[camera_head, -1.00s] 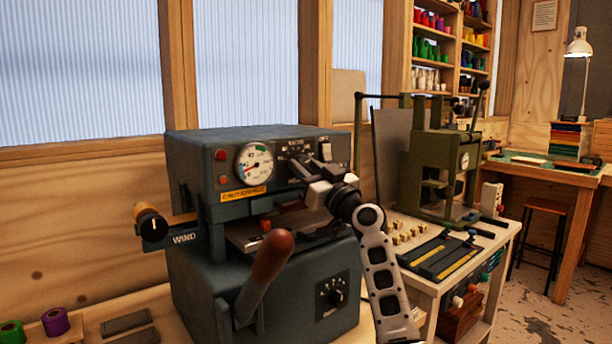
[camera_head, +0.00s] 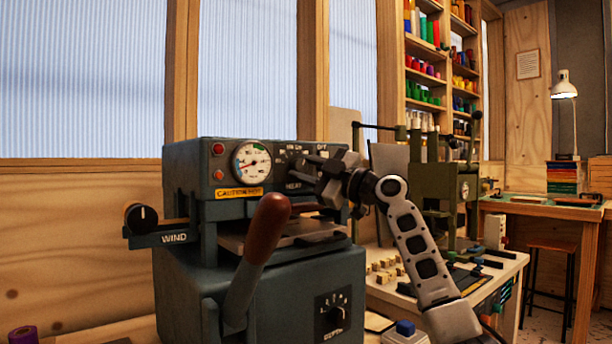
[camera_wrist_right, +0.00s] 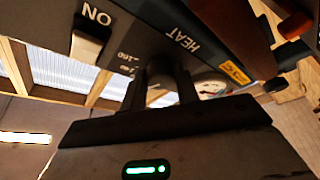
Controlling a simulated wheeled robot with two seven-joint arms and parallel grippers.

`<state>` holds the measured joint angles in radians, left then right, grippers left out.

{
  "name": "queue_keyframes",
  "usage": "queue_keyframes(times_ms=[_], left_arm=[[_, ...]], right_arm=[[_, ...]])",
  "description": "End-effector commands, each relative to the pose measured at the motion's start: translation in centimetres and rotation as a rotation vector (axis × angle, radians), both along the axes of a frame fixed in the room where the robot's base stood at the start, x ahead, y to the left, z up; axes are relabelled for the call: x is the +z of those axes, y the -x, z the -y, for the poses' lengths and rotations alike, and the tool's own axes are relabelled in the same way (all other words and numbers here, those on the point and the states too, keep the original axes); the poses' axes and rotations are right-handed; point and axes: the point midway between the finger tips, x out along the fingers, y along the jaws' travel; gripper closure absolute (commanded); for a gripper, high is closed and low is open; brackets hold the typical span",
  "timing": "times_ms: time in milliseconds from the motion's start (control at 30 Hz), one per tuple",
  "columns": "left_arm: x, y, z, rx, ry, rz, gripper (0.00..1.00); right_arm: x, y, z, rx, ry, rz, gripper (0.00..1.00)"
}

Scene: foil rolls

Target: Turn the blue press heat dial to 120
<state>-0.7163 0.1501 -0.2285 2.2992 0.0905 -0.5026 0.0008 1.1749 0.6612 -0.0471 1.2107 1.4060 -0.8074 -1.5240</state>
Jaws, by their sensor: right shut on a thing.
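The blue press (camera_head: 190,270) stands on the bench, a dark blue-grey machine with a round gauge (camera_head: 252,162) and a yellow caution label. My right gripper (camera_head: 301,166) reaches its front panel from the right, above the HEAT lettering. It is shut on the heat dial, a dark knob (camera_wrist_right: 160,70) between the fingers in the right wrist view. In the head view the gripper mostly hides the dial. Scale numbers show beside the knob upside down, one seemingly 150; I cannot read the dial's setting. My left gripper is not in view.
A brown-handled lever (camera_head: 265,230) rises in front of the press. A WIND knob (camera_head: 141,217) sticks out left, and a DEPTH dial (camera_head: 335,314) sits low on the front. A pale ON switch (camera_wrist_right: 90,42) is close beside the gripper. A green press (camera_head: 436,180) stands to the right.

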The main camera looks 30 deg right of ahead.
Motion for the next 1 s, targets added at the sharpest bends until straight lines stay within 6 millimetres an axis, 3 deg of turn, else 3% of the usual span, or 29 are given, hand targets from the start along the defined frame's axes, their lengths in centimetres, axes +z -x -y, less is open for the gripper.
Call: queue_keyframes(times_ms=[333,867,900,967,1000], left_arm=[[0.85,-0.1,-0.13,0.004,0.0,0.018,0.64],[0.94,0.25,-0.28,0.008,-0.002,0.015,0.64],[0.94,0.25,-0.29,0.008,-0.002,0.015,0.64],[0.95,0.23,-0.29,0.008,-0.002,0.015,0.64],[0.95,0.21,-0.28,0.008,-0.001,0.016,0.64]], right_arm=[[0.06,-0.04,0.01,0.001,0.143,0.01,0.92],[0.01,-0.05,-0.01,0.002,0.168,0.011,0.92],[0.0,-0.05,-0.02,0.002,0.168,0.011,0.67],[0.01,-0.04,-0.02,0.002,0.168,0.011,0.5],[0.02,-0.05,-0.01,0.002,0.168,0.011,0.48]])
